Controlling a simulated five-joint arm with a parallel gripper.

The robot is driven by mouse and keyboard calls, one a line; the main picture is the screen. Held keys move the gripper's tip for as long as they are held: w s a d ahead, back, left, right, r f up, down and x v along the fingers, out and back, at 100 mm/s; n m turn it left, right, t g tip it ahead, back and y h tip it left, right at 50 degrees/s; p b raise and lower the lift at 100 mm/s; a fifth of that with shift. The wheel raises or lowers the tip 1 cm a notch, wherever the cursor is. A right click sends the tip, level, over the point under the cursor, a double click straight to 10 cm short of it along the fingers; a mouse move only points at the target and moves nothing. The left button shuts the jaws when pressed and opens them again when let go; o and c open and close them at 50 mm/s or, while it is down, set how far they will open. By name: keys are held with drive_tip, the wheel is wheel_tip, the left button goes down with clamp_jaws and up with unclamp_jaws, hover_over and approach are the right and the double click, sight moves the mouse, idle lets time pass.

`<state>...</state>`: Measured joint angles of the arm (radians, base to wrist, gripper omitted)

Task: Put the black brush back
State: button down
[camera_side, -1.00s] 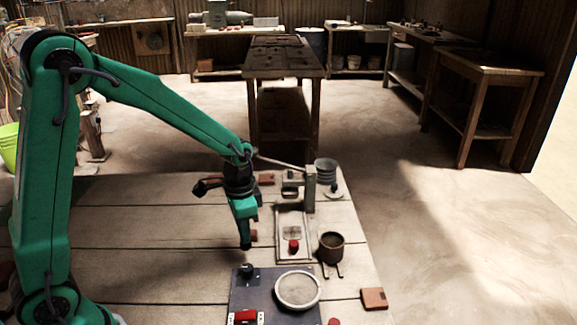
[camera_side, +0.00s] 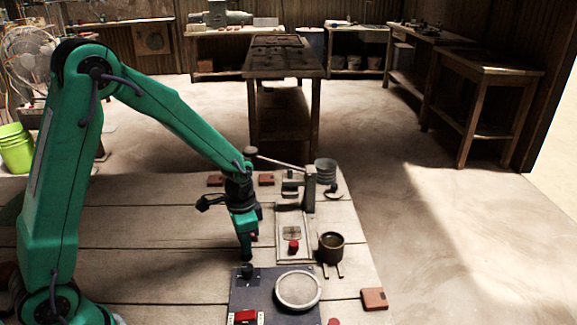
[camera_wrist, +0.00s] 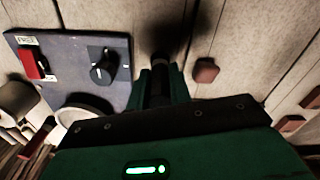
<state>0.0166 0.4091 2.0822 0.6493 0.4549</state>
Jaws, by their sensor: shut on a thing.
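The black brush (camera_wrist: 158,88) is a dark upright shape between the jaws of my gripper (camera_wrist: 162,72) in the wrist view. In the side view my gripper (camera_side: 245,232) points down over the wooden bench, with the dark end of the brush (camera_side: 247,254) below it. My gripper is shut on the brush. It is left of the press and just behind the grey control panel (camera_side: 262,302). The jaws hide part of the brush, and I cannot tell whether its lower end touches the bench.
The panel carries a black knob (camera_wrist: 103,66), a red switch (camera_wrist: 33,64) and a round pale-rimmed disc (camera_side: 297,291). The lever press (camera_side: 310,190) and a brown cup (camera_side: 331,247) stand to the right. Several reddish tiles, one (camera_wrist: 206,70) near my gripper, lie about.

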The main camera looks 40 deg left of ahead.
drive_tip(key=shift+f, duration=0.1)
drive_tip(key=c, duration=1.3)
unclamp_jaws()
wheel_tip(320, 180, up, 12)
drive_tip(key=shift+f, duration=0.2)
drive_tip(key=shift+r, duration=0.35)
